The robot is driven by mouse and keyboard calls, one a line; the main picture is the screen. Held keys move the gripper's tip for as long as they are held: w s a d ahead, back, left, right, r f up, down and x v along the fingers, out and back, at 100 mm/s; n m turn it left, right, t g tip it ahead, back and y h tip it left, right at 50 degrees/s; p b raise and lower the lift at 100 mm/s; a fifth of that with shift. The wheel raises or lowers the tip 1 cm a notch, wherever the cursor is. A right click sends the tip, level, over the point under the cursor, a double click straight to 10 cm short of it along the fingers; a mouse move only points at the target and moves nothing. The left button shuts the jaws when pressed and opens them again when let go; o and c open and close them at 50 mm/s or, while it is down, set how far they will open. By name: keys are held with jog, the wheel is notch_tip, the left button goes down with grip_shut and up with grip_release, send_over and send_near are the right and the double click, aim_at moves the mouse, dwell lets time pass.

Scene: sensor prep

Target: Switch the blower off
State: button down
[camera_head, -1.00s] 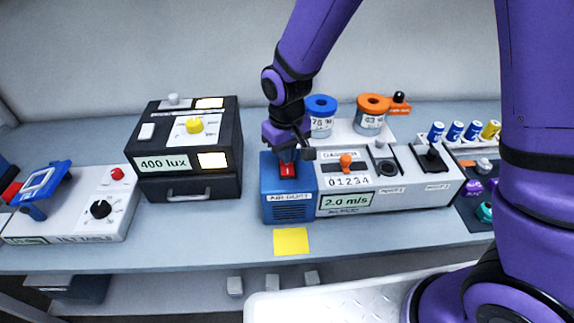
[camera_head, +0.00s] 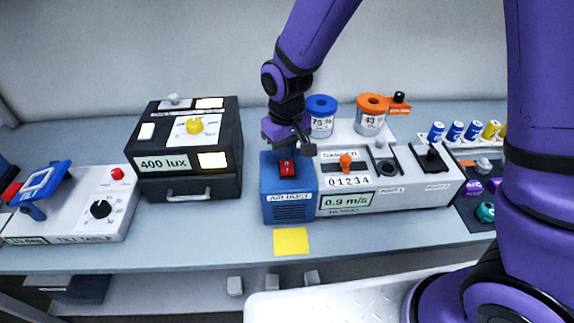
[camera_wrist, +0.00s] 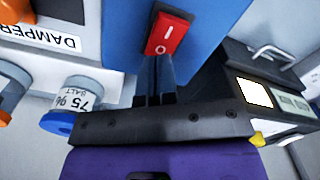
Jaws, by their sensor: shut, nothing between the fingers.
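The blower is a blue box (camera_head: 272,205) in the middle of the bench, with a red rocker switch (camera_head: 288,169) on its top. The switch also shows in the wrist view (camera_wrist: 168,33), with white I and O marks; the O end is nearer my fingers. My gripper (camera_head: 291,150) is shut and empty, just above and behind the switch. In the wrist view its fingertips (camera_wrist: 160,62) are close to the switch's O end. I cannot tell from there whether they touch. The display (camera_head: 345,201) beside the blower reads 0.9 m/s.
A white unit with an orange damper knob (camera_head: 346,162) adjoins the blower's right. A black 400 lux box (camera_head: 190,180) stands to the left. Blue (camera_head: 321,112) and orange (camera_head: 373,112) lidded jars stand behind. A yellow note (camera_head: 291,241) lies in front.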

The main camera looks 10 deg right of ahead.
jog(key=shift+r, duration=2.65)
jog(key=shift+r, duration=0.1)
jog(key=s+d+r+m+t, duration=0.1)
jog(key=s+d+r, duration=0.1)
jog(key=d+r, duration=0.5)
jog(key=s+d+r+m+t, duration=0.2)
jog(key=s+d+r, duration=0.1)
jog(key=d+r, duration=0.45)
jog(key=s+d+r+m+t, duration=0.1)
jog(key=s+d+r, duration=0.2)
jog(key=s+d, duration=0.2)
jog(key=s+d+r+m+t, duration=0.1)
jog(key=s+d+r, duration=0.2)
jog(key=s+d, duration=0.2)
jog(key=s, duration=0.3)
jog(key=shift+s+r+m, duration=0.3)
jog(key=shift+r, duration=0.05)
